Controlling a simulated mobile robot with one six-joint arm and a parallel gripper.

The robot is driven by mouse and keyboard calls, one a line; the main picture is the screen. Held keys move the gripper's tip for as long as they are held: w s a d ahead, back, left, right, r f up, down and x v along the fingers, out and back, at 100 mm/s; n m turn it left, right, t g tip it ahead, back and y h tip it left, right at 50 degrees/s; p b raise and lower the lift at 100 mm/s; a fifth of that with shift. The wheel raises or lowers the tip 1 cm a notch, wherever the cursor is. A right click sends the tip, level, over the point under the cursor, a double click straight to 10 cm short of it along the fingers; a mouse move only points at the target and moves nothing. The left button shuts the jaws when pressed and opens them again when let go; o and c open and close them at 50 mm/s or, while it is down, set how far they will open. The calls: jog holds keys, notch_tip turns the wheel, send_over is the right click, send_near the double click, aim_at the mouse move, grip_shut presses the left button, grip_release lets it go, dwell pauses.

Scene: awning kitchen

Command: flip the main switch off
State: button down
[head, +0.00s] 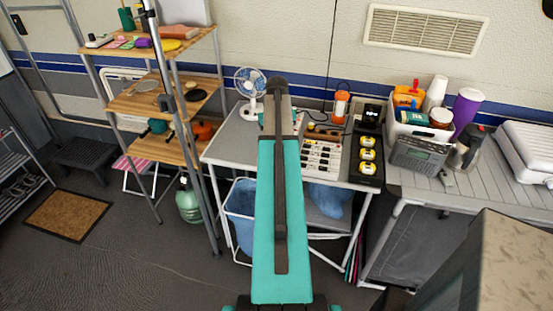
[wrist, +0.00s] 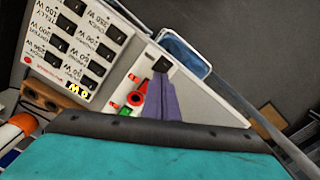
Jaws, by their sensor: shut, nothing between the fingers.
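A white switch panel (head: 322,155) stands on the small table, right of my arm in the head view. In the wrist view the panel (wrist: 85,40) shows at upper left, upside down, with several dark rocker switches labelled in watts. A lit yellow readout (wrist: 77,88) sits near its edge. I cannot tell for certain which switch is the main one. My gripper (wrist: 161,66) is shut and empty, its dark tip beside the panel, apart from the rockers in the picture. My arm hides the gripper in the head view.
A red and green fitting (wrist: 136,98) lies beside my fingers. A fan (head: 250,85) stands left of my arm, an orange lantern (head: 341,103) behind the panel. A black tray with yellow-and-white items (head: 367,155) is to its right. A blue bin (head: 240,210) stands below.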

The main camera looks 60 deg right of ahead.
jog(key=shift+r+p, duration=0.9)
jog(key=shift+r, duration=0.6)
